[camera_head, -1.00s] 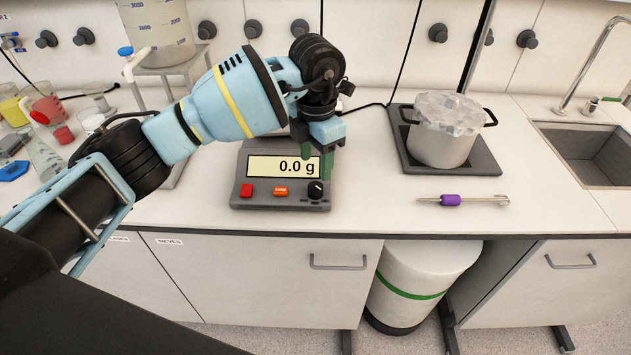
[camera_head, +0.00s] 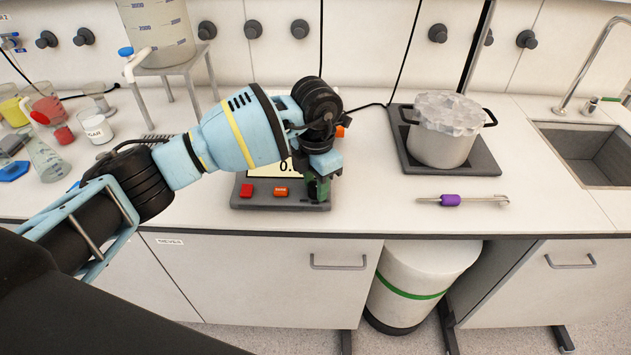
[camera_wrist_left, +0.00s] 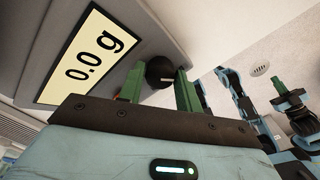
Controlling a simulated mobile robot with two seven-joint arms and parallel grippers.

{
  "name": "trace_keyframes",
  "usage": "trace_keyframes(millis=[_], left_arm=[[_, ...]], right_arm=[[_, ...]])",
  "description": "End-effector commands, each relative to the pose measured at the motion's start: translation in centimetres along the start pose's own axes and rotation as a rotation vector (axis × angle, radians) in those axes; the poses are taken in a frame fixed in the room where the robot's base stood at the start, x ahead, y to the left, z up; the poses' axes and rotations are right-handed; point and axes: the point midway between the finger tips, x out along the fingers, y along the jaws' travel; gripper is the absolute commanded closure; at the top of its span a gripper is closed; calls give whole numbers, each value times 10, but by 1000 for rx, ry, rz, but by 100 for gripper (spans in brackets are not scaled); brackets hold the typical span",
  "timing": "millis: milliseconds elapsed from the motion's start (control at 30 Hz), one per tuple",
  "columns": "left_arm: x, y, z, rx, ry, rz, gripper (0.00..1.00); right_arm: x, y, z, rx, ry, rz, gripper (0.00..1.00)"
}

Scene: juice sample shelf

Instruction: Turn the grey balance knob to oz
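The scale (camera_head: 250,203) stands on the counter, and its display (camera_wrist_left: 85,57) reads 0.0 g in the left wrist view. Its dark balance knob (camera_wrist_left: 160,71), with a short pale mark, sits between the two green fingers of my left gripper (camera_wrist_left: 160,88). The fingers stand apart on either side of the knob; I cannot tell whether they touch it. In the head view my left gripper (camera_head: 318,188) is down at the scale's front right corner and hides the knob and its oz lettering. An arm of mine with a green-fingered gripper (camera_wrist_left: 288,97) shows at the right of the wrist view.
A red button (camera_head: 246,190) and an orange button (camera_head: 281,192) are on the scale's front. Beakers stand at far left.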

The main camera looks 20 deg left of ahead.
Motion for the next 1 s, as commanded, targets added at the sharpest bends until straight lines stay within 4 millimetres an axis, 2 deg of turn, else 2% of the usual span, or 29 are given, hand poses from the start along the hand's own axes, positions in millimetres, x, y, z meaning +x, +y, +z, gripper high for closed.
trace_keyframes(millis=[33,200,567,1000], left_arm=[[0,0,0,0,0,0,73],[0,0,0,0,0,0,92],[0,0,0,73,-1,0,92],[0,0,0,415,-5,0,92]], right_arm=[[0,0,0,2,0,0,100],[0,-1,0,6,0,0,100],[0,-2,2,7,-4,0,100],[2,0,13,0,-24,-3,100]])
